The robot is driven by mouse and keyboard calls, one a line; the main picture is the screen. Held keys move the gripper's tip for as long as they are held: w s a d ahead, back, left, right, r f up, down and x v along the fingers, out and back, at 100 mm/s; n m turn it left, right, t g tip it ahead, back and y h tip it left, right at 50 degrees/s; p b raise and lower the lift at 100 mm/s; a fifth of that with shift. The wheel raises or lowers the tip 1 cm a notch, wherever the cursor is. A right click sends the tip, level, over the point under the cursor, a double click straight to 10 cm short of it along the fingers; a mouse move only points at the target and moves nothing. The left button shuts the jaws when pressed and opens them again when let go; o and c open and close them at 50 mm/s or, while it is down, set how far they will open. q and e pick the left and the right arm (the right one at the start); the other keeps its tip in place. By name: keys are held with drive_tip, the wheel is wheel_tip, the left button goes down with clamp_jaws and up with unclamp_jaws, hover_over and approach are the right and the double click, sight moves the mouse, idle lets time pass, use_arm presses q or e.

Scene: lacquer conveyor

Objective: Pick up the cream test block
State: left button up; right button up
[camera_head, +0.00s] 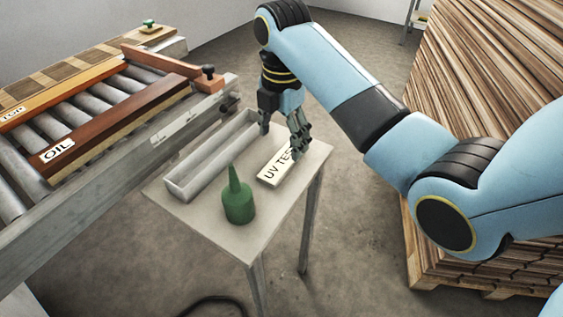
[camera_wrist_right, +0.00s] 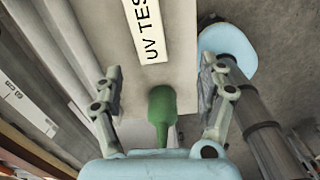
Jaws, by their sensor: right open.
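The cream test block (camera_head: 271,174) is a flat bar with the black lettering "UV TES...", lying on a small grey table. In the head view my right gripper (camera_head: 281,135) hangs over the far end of the block and hides the end of its lettering. In the right wrist view the block (camera_wrist_right: 147,32) shows at the top, beyond the spread fingers of my right gripper (camera_wrist_right: 160,95). The right gripper is open, with nothing between its fingertips. I cannot tell whether a finger touches the block. My left gripper is not in view.
A green bottle with a pointed nozzle (camera_head: 239,204) stands near the block on the table (camera_head: 217,228). A grey open trough (camera_head: 183,191) lies along the table's left side. A roller conveyor (camera_head: 95,115) with an "OIL" board is at left; stacked boards (camera_head: 490,75) stand at right.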

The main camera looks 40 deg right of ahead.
drive_tip(key=w+n, duration=0.1)
hover_over(278, 166)
drive_tip(key=shift+n, duration=0.3)
drive_tip(key=f, duration=0.4)
drive_tip(key=shift+s+a+f, duration=0.25)
drive_tip(key=shift+s+f, duration=0.1)
drive_tip(key=shift+f, duration=0.05)
drive_tip(key=f, duration=0.3)
drive_tip(key=f+b, duration=0.1)
drive_tip(key=f, duration=0.1)
drive_tip(key=shift+w+d+f, duration=0.15)
drive_tip(key=shift+w+d, duration=0.1)
drive_tip(key=shift+w, duration=0.15)
drive_tip(key=c, duration=1.2)
drive_tip(key=shift+c, duration=0.2)
